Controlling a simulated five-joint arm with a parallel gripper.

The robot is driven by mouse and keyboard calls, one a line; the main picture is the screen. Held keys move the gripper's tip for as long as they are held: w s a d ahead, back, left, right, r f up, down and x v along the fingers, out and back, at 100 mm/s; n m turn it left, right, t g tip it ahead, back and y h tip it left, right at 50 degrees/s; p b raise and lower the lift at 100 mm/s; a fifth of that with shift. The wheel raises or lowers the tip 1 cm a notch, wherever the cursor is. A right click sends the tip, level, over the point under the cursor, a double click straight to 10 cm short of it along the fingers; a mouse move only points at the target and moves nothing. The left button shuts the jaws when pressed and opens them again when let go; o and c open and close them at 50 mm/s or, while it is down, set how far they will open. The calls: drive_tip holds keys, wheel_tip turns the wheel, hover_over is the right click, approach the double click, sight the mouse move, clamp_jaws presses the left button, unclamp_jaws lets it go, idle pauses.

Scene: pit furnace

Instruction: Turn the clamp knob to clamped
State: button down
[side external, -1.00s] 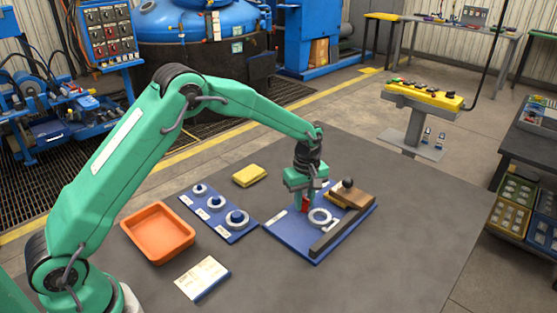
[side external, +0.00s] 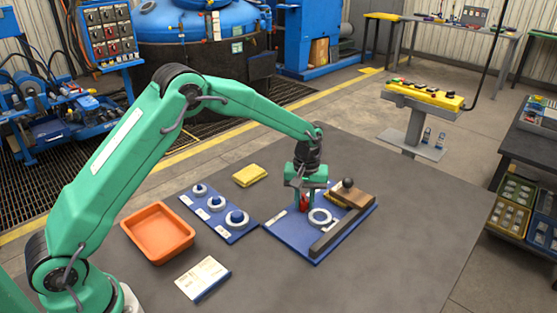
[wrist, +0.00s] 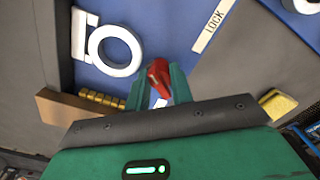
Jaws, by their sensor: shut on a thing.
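The red clamp knob (wrist: 158,76) sits on the blue fixture plate (side external: 283,233); it is partly hidden in the side view. My gripper (wrist: 158,90) points down over it and is shut on it, with a green finger on each side in the wrist view. A white label reading LOCK (wrist: 213,27) lies on the plate near the knob. A white ring (side external: 320,217) lies on the plate beside the knob, and it also shows in the wrist view (wrist: 97,51).
A brown block with a black ball knob (side external: 347,183) and a dark bar (side external: 335,238) stand on the plate. A blue board with several white rings (side external: 240,234), an orange tray (side external: 133,225), a yellow cloth (side external: 249,175) and a white card (side external: 202,278) lie left. The right tabletop is clear.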

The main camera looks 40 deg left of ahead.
drive_tip(key=c, duration=1.2)
unclamp_jaws()
drive_tip(key=shift+n, duration=0.4)
